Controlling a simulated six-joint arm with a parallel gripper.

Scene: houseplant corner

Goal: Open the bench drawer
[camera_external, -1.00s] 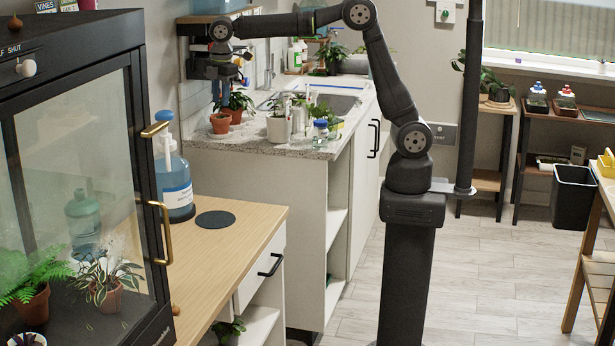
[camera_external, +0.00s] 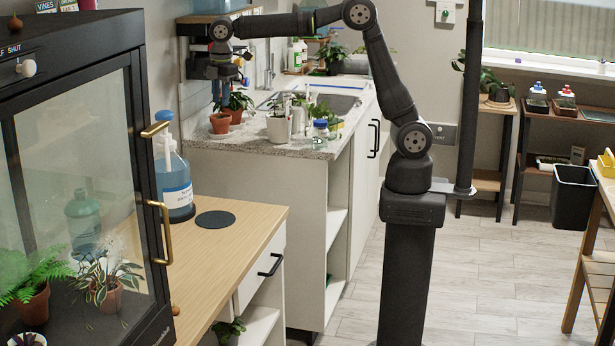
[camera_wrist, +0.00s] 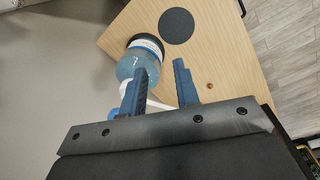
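The bench drawer (camera_external: 260,266) is a white front under the wooden bench top (camera_external: 245,226), with a black bar handle (camera_external: 271,265). It looks shut.
A blue pump bottle (camera_external: 173,175) and a dark round mat (camera_external: 215,219) are on the bench. The glass cabinet (camera_external: 80,190) with brass handles stands at the left. Potted plants (camera_external: 220,123) stand on the counter behind.

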